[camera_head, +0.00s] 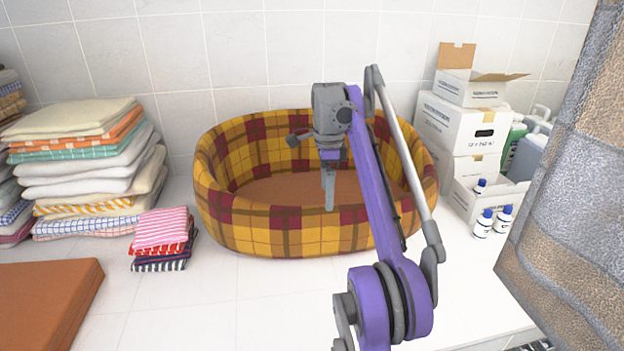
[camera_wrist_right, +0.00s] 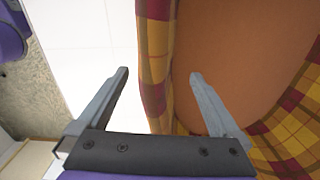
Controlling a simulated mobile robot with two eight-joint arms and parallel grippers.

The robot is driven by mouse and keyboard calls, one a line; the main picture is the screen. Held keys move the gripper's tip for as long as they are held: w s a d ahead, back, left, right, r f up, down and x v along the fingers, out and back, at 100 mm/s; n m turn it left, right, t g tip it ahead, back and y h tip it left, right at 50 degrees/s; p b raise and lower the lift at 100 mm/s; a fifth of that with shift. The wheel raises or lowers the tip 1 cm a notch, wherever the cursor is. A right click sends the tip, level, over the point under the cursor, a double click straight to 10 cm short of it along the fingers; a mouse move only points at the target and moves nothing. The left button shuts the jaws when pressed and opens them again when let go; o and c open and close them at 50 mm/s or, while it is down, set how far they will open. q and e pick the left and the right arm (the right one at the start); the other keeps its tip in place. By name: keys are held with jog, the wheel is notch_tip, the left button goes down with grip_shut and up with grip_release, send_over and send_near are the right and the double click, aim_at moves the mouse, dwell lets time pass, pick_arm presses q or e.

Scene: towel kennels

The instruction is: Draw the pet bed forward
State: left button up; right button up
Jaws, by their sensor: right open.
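The pet bed (camera_head: 270,230) is an oval, yellow and dark-red plaid bed with a brown cushion. It stands on the white tiled surface near the back wall. My right gripper (camera_head: 329,195) points down over its front part, and my right arm hides part of the bed's right side. In the right wrist view the bed's plaid wall (camera_wrist_right: 156,45) runs between the two open fingers of my right gripper (camera_wrist_right: 159,76). One finger is over the tiles outside and the other over the cushion side. I cannot tell whether they touch the wall. My left gripper is out of view.
Folded towels (camera_head: 90,165) are stacked at the left, with a small pile (camera_head: 162,240) near the bed. A brown pad (camera_head: 45,300) lies front left. Boxes (camera_head: 460,125) and bottles (camera_head: 483,224) stand right. A grey-brown hanging surface (camera_head: 570,180) blocks the far right. Tiles before the bed are clear.

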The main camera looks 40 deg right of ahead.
aim_at(327, 223)
jog(key=shift+s, duration=0.3)
notch_tip(327, 223, down, 10)
jog(key=b, duration=0.3)
jog(key=shift+w, duration=0.15)
jog(key=shift+f, duration=0.4)
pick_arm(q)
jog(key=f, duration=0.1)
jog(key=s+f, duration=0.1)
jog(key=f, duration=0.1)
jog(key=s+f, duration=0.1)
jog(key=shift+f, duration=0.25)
pick_arm(e)
grip_shut()
